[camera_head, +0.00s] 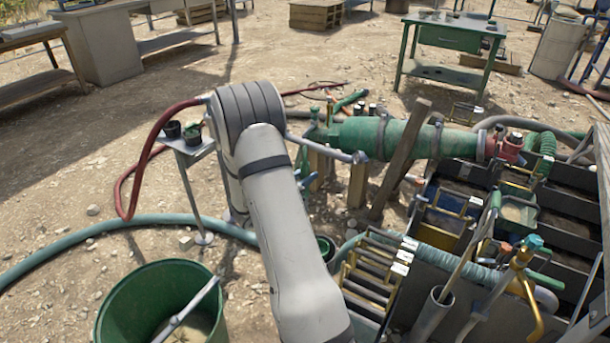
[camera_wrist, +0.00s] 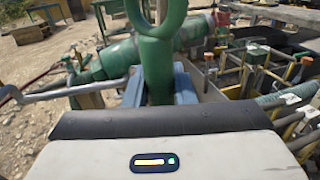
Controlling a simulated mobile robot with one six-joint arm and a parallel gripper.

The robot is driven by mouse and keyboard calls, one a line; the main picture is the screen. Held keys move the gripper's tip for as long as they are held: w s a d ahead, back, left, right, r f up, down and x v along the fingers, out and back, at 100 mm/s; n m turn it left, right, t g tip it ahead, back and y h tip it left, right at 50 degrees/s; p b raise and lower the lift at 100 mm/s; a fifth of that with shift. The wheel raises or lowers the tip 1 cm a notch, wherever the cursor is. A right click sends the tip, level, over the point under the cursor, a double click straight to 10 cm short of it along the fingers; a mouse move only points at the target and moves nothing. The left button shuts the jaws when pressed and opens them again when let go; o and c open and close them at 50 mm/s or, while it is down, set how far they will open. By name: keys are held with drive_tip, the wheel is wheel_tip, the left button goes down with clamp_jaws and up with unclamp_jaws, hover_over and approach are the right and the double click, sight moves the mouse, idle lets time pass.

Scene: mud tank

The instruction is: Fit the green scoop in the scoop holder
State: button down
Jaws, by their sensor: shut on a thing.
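The green scoop (camera_wrist: 157,60) stands upright in the middle of the wrist view, with a ring-shaped upper end cut off by the top edge. My gripper (camera_wrist: 158,88) is shut on its green shaft, with blue-grey fingers on either side. The scoop's lower part is hidden behind my wrist. In the head view my arm hides most of the gripper and scoop. A grey upright tube (camera_head: 432,316) with a long handle in it stands at the lower right; I cannot tell whether it is the scoop holder.
A large green cylinder (camera_head: 383,137) lies beyond my arm, with a wooden post (camera_head: 400,165) leaning by it. A slatted rack (camera_head: 372,285) and dark troughs (camera_head: 570,205) crowd the right. A green bucket (camera_head: 150,295) stands lower left. Open dirt lies left.

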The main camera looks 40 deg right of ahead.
drive_tip(key=shift+f, duration=0.45)
drive_tip(key=shift+f+b, duration=2.5)
drive_tip(key=shift+f, duration=1.1)
drive_tip(key=shift+f+b, duration=1.25)
drive_tip(key=shift+f, duration=0.35)
drive_tip(key=shift+f+b, duration=0.5)
drive_tip(key=shift+f, duration=0.25)
drive_tip(key=c, duration=1.1)
unclamp_jaws()
drive_tip(key=shift+c, duration=0.2)
drive_tip(key=shift+a, duration=0.15)
